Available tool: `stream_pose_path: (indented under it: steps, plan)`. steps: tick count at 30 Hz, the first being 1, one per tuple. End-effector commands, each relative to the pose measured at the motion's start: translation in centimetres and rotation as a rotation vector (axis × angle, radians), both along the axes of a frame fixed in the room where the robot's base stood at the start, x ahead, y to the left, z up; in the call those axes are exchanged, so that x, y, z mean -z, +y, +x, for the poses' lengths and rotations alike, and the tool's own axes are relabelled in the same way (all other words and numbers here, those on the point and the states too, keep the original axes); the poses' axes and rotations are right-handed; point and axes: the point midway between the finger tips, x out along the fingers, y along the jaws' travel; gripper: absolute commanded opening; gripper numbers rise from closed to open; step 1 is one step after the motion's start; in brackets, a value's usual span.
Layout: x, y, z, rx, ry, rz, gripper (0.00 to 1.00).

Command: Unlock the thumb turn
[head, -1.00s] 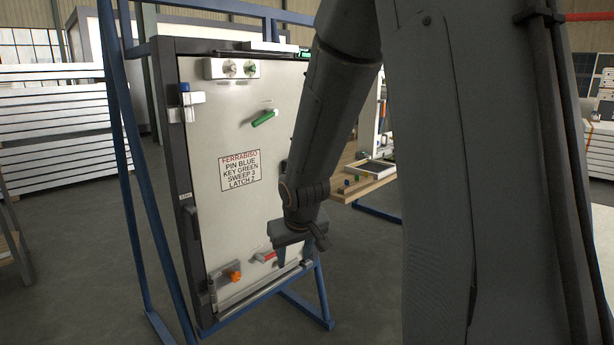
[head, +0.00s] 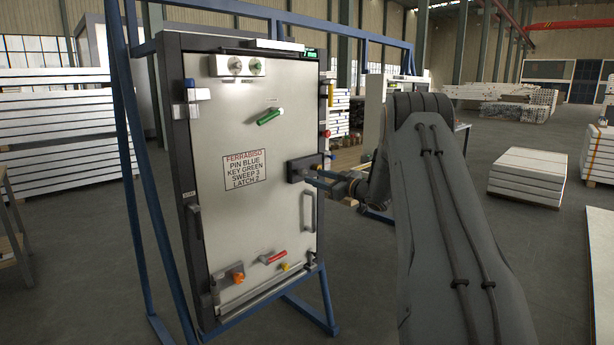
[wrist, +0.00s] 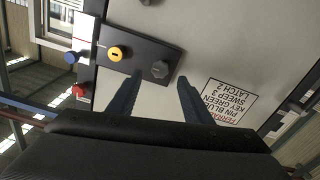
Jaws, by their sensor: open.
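The thumb turn (wrist: 159,69) is a dark faceted knob on a black lock plate (wrist: 140,50) in the wrist view, beside a yellow key cylinder (wrist: 117,53). My gripper (wrist: 160,79) is open, with its two fingertips spread to either side of the knob in the picture. Whether they touch it, I cannot tell. In the head view the lock plate (head: 297,170) is at the right edge of the pale door panel (head: 240,110), and my gripper (head: 313,176) reaches it from the right. The thumb turn is hard to make out there.
The door has a green lever (head: 269,116), a red lever (head: 276,257), an orange knob (head: 238,277) and a printed label (head: 241,172). A vertical handle (head: 308,209) is below the lock plate. Blue frame posts (head: 130,170) stand at the left. Floor is open in front.

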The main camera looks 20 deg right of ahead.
Motion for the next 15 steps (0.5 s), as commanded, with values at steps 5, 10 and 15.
stream_pose_path:
  steps: [5,10,15]
  plan:
    - [0.0,1.1,2.7,0.000,0.000,0.001,0.45]
    - [0.0,1.8,4.6,0.000,0.000,0.000,0.45]
    - [0.0,2.0,5.4,0.002,0.001,0.001,0.45]
